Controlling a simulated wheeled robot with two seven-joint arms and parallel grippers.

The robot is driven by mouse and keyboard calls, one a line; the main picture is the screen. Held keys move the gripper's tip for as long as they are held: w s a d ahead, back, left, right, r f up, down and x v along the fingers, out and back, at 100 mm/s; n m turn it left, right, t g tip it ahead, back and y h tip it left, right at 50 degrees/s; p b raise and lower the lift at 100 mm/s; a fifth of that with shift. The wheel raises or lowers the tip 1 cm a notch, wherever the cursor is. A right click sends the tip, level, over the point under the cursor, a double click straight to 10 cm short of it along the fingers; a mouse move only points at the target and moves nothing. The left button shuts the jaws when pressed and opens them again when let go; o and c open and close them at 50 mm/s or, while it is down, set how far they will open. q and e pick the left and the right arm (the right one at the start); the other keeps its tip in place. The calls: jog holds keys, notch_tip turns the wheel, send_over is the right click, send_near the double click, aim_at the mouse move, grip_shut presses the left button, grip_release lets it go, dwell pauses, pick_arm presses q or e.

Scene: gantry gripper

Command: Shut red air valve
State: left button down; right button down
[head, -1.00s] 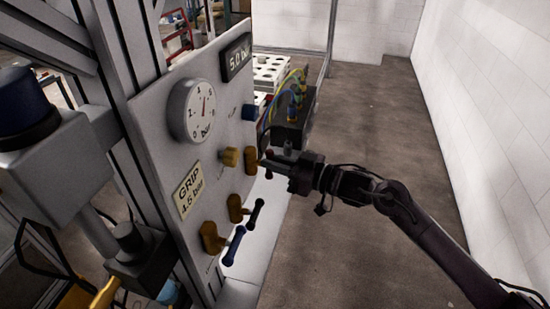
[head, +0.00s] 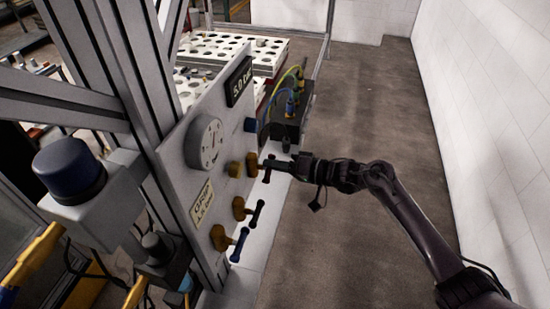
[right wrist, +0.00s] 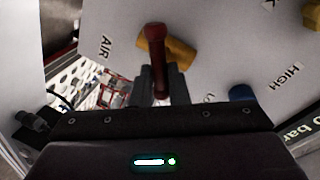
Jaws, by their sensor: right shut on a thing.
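The red air valve has a brass body (head: 252,165) on the grey panel, highest of a column of three valves. Its dark red handle (head: 267,174) stands out from the body and looks roughly upright in the head view. In the right wrist view the red handle (right wrist: 156,42) crosses the brass body (right wrist: 178,52) near the AIR label (right wrist: 106,46). My right gripper (head: 273,165) is shut on the handle, with its fingers either side of the handle's lower part in the wrist view. The fingers partly hide the handle. My left gripper is not in view.
Below are a black-handled valve (head: 257,213) and a blue-handled valve (head: 239,245). A brass knob (head: 235,170), a blue knob (head: 250,125) and a round gauge (head: 206,143) are on the panel. A black block with hoses (head: 290,125) stands behind. The floor to the right is clear.

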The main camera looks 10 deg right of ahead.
jog(key=shift+f+m+g, duration=0.25)
jog(key=shift+m+g, duration=0.2)
jog(key=shift+m, duration=0.8)
jog(key=shift+f+m+g, duration=0.2)
jog(key=shift+m+g, duration=0.25)
jog(key=shift+m, duration=0.8)
jog(key=c, duration=1.5)
grip_release()
jog(key=shift+w, duration=0.1)
jog(key=shift+o, duration=0.5)
jog(key=shift+r, duration=0.1)
jog(key=shift+d, duration=0.15)
